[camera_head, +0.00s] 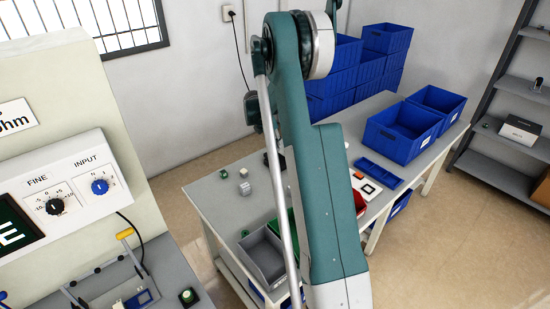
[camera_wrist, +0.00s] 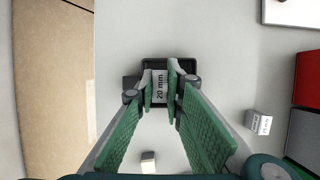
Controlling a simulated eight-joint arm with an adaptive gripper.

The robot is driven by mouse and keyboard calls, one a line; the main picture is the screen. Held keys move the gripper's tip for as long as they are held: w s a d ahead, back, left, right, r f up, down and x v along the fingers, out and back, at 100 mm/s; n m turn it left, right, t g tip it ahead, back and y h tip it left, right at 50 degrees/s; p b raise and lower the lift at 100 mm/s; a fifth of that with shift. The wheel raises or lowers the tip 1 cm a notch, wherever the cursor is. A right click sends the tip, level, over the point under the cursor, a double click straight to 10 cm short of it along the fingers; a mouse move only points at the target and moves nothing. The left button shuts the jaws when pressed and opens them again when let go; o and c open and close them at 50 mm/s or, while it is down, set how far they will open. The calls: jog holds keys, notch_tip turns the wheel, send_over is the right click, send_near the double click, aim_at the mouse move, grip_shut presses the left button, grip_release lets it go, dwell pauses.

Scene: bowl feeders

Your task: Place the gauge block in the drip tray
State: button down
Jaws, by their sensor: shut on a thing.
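The gauge block (camera_wrist: 160,88) is a pale block marked "20 mm" in the wrist view. My gripper (camera_wrist: 160,80), with green-padded fingers, is shut on it, one finger on each side. A small black tray (camera_wrist: 166,62), which looks like the drip tray, shows around and behind the block and fingertips. The block lies over the tray's inside in this view; I cannot tell whether it touches the bottom or hangs above it. In the head view my arm hides the gripper and the block.
A grey labelled cube (camera_wrist: 258,122) and a small pale block (camera_wrist: 148,162) stand on the light bench (camera_wrist: 225,60). A red bin (camera_wrist: 308,78) is at the right edge. In the head view, a grey bin (camera_head: 264,257) and blue bins (camera_head: 402,132) stand along the bench.

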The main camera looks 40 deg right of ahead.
jog(key=shift+f, duration=1.6)
jog(key=shift+f+b, duration=0.6)
jog(key=shift+f, duration=1.25)
jog(key=shift+f, duration=0.15)
jog(key=c, duration=2.8)
grip_release()
jog(key=shift+o, duration=0.6)
jog(key=shift+r, duration=0.2)
jog(key=p+v, duration=0.2)
jog(key=v, duration=1)
